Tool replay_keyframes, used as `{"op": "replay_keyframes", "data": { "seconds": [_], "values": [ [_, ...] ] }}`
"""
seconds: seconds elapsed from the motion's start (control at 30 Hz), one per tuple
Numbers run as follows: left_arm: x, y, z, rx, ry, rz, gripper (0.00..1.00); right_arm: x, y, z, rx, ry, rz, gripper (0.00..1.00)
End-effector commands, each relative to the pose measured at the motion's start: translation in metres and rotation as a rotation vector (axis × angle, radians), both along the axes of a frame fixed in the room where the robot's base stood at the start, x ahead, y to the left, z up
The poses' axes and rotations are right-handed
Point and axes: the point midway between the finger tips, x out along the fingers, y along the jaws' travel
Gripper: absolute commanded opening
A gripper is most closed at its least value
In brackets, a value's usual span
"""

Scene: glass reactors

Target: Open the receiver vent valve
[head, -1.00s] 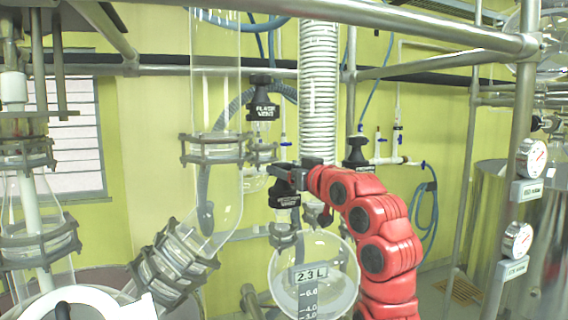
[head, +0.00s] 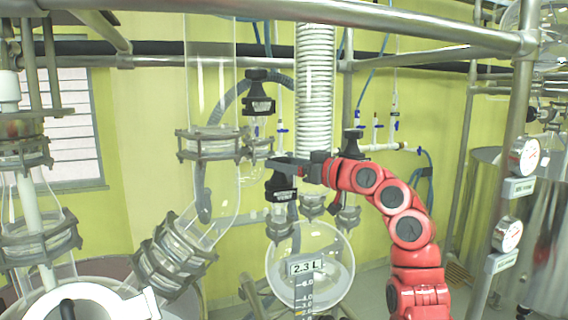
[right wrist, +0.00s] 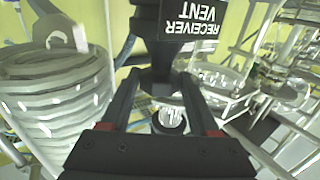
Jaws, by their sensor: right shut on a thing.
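The receiver vent valve (head: 281,186) has a black handle with a white-lettered label and sits above the round glass receiver flask (head: 335,262), marked 2.3 L. My right gripper (head: 285,163) is at the top of this valve, reaching in from the right. In the right wrist view the "RECEIVER VENT" label (right wrist: 190,22) appears upside down, and the black valve body lies between the fingers of my right gripper (right wrist: 160,92). The gripper is shut on the valve handle. How far the handle is turned cannot be told. My left gripper is not in view.
A similar black flask vent valve (head: 258,95) is above and left of my gripper. Another black valve (head: 352,143) stands close behind my right arm. A glass column (head: 212,80), a coiled condenser (head: 314,85) and metal frame pipes (head: 440,35) crowd the space.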

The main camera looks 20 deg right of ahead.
Motion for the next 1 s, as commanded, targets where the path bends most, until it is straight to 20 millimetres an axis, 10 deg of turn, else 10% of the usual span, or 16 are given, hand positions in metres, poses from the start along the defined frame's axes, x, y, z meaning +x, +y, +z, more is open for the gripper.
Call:
{"op": "replay_keyframes", "data": {
  "seconds": [0.1,0.13,0.3,1.0],
  "values": [
    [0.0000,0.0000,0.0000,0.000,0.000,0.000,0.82,0.0001,-0.0005,0.0004,-0.001,-0.002,-0.002,0.06],
    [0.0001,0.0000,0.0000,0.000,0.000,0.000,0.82,0.0000,-0.0004,0.0005,-0.001,-0.002,-0.002,0.65],
    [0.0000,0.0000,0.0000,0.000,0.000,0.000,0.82,0.0001,-0.0004,0.0002,-0.001,-0.001,-0.002,0.92],
    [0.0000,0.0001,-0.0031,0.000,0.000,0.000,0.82,0.0003,-0.0008,-0.0015,-0.002,0.000,-0.020,0.92]
  ]
}}
